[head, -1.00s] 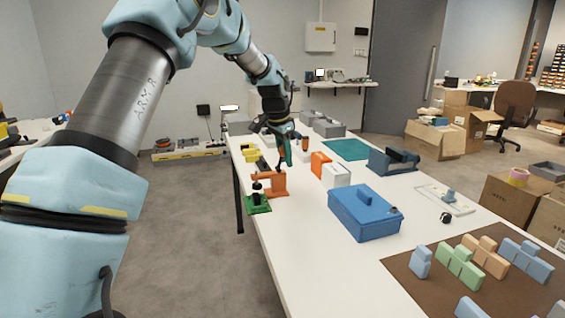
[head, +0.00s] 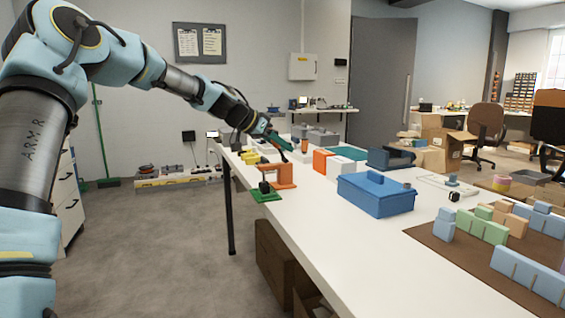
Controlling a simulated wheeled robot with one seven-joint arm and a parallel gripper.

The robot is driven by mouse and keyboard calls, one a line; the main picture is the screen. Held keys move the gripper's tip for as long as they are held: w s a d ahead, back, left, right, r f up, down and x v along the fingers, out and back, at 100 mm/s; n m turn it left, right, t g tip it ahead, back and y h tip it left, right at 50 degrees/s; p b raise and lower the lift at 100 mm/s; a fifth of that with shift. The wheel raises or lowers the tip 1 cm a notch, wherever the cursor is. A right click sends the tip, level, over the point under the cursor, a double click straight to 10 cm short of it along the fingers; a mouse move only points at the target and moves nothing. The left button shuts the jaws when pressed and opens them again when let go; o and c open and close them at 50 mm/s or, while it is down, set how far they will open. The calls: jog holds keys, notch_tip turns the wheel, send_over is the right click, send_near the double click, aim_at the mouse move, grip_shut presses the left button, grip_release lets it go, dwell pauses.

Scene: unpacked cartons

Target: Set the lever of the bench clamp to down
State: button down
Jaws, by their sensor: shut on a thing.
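The bench clamp is an orange body (head: 284,175) on a green base (head: 266,196), with a black spindle and pad at its left side over the base. It stands near the left edge of the white table. My gripper (head: 283,156) reaches in from the upper left, tilted, with its dark fingertips just above the top of the orange body. It is shut on the clamp's lever, which is small and mostly hidden by the fingers. The lever's exact angle cannot be made out.
Yellow pieces (head: 250,157) lie left of the gripper. Bare white table (head: 320,215) lies in front of the clamp.

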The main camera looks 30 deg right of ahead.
jog(key=shift+a+h+b, duration=0.15)
jog(key=shift+h+b, duration=0.35)
jog(key=shift+b, duration=0.5)
jog(key=c, duration=0.6)
grip_release()
jog(key=shift+c, duration=0.2)
jog(key=v, duration=1)
jog(key=shift+a+r, duration=0.2)
jog(key=shift+a, duration=0.15)
jog(key=shift+w, duration=0.1)
